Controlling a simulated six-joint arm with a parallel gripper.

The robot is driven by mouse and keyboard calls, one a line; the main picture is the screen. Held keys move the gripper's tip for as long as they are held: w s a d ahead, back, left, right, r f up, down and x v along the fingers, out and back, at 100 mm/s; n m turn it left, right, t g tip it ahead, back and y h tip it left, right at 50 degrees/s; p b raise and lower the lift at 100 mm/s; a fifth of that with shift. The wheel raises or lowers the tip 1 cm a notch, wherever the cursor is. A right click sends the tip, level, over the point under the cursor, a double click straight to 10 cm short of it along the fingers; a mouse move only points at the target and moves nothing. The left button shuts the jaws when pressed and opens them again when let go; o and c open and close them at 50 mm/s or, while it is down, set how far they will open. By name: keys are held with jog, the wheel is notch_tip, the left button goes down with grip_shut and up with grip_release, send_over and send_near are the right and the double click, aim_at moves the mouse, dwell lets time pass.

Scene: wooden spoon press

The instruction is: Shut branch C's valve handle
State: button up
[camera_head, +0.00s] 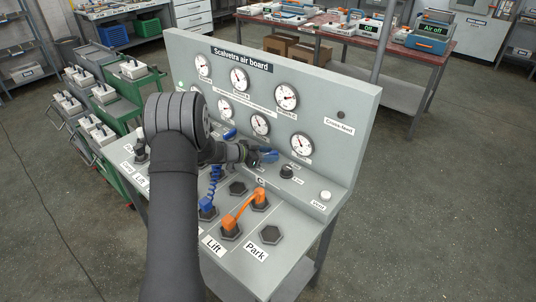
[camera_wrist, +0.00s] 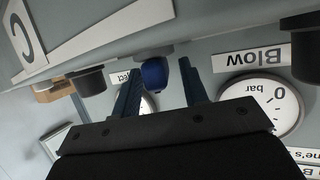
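Branch C's valve handle is a short blue lever (camera_wrist: 155,80) near the large C label (camera_wrist: 25,35) in the wrist view. It lies between my gripper's two dark blue fingers (camera_wrist: 161,84), close to the left one; a gap shows beside the right one. I cannot tell whether the left finger touches it. My gripper is open. In the head view my gripper (camera_head: 260,156) reaches across the grey air board (camera_head: 360,110), low in front of its gauges. Blue fingers and handle blend together there. The C label (camera_head: 261,182) lies just in front.
A black knob (camera_head: 287,171) and a white button (camera_head: 325,195) sit right of my gripper. Another blue handle (camera_head: 229,134) is behind left. Gauges (camera_head: 301,145) line the upright panel close behind.

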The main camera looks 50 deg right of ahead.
jog(key=shift+c, duration=0.2)
grip_shut()
jog(key=shift+m+g+y, duration=0.3)
jog(key=shift+m+g, duration=0.4)
jog(key=shift+g, duration=0.1)
jog(key=shift+o, duration=0.2)
grip_release()
jog(key=shift+r, duration=0.1)
